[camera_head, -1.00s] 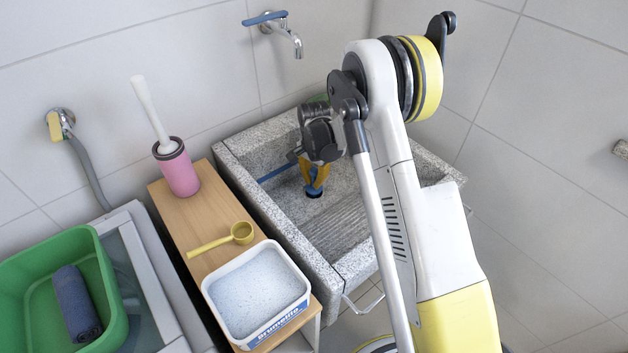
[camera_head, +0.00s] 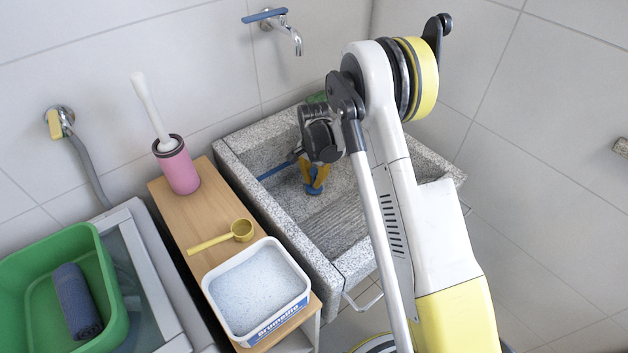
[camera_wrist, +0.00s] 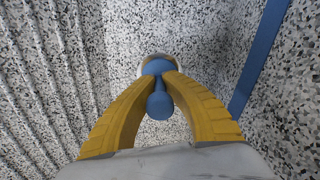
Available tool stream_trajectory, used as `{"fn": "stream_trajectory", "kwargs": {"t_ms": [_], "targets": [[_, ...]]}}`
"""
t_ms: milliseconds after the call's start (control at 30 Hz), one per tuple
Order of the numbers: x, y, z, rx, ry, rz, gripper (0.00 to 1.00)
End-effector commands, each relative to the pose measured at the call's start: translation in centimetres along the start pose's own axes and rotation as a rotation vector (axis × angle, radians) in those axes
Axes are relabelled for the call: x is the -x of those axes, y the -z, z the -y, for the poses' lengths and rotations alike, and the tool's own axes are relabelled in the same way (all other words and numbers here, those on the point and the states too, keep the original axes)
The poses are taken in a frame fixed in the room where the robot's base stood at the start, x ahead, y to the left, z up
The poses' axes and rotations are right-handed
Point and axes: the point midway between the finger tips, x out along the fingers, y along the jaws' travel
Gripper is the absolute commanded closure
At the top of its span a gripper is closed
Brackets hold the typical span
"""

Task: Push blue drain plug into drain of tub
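The speckled grey stone tub (camera_head: 343,267) stands right of the wooden shelf. My gripper (camera_head: 316,183) is down inside it, close to the floor. In the wrist view, the yellow fingers of my gripper (camera_wrist: 160,90) are closed around the blue drain plug (camera_wrist: 159,105). The plug also shows low between the fingers in the head view (camera_head: 315,189). A pale rim of the drain (camera_wrist: 157,56) shows just beyond the plug, which covers most of the opening. I cannot tell how deep the plug sits.
A blue strip (camera_wrist: 258,55) runs beside the fingers. Ribbed stone (camera_wrist: 50,80) lies on the other side. A wooden shelf (camera_head: 203,225) left of the tub holds a pink brush holder (camera_head: 178,168), yellow scoop (camera_head: 240,230) and powder box (camera_head: 257,290). A tap (camera_head: 290,35) is on the wall above.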

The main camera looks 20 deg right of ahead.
Motion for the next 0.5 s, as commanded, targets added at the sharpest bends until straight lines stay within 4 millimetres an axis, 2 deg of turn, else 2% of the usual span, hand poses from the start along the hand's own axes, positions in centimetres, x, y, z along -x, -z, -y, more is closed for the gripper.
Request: {"fn": "stream_trajectory", "kwargs": {"t_ms": [167,200,233,267,500], "targets": [[0.01,0.00,-0.01,0.000,0.000,0.000,1.00],[0.02,-0.01,-0.01,0.000,0.000,0.000,0.80],[0.02,-0.01,-0.01,0.000,0.000,0.000,0.71],[0.02,-0.01,-0.01,0.000,0.000,0.000,0.68],[0.02,-0.01,-0.01,0.000,0.000,0.000,0.68]]}}
